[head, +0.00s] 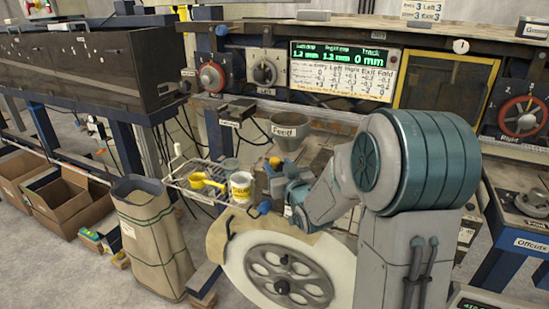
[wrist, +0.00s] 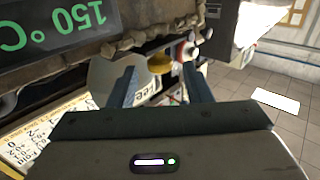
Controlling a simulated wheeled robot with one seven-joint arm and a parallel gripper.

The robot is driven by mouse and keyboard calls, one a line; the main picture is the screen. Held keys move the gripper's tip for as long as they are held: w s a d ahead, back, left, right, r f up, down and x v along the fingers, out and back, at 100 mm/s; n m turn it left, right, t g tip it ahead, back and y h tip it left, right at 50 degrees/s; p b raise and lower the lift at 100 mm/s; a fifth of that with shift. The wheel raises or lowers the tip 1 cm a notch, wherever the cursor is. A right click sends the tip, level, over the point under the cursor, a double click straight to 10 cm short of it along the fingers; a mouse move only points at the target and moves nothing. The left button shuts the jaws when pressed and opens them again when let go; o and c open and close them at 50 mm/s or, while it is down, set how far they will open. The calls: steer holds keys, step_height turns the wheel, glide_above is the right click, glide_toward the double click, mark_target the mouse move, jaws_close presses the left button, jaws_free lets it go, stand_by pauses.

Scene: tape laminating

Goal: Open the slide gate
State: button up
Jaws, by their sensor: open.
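My gripper (wrist: 158,78) is open in the wrist view, with its two dark fingers apart and nothing seen held between them. A yellow part (wrist: 160,62) shows beyond the gap between the fingertips, and a pale bucket marked Feed (wrist: 108,80) is beside it, partly behind the left finger. In the head view the grey Feed bucket (head: 290,131) stands on the machine, with a small yellow part (head: 275,162) below it near the end of my arm. I cannot make out for certain which part is the slide gate. My arm hides some of this area.
A wire rack (head: 190,180) with a yellow scoop (head: 207,182) and a yellow-labelled tub (head: 241,187) is left of my arm's end. A large spoked reel (head: 290,277) is below. A sack (head: 152,235) and cardboard boxes (head: 65,205) stand on the floor at left.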

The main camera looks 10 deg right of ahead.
mark_target(276, 163)
steer(key=shift+w+a+p, duration=0.2)
steer(key=shift+w, duration=0.75)
steer(key=shift+w+a+p, duration=0.15)
steer(key=shift+w, duration=0.8)
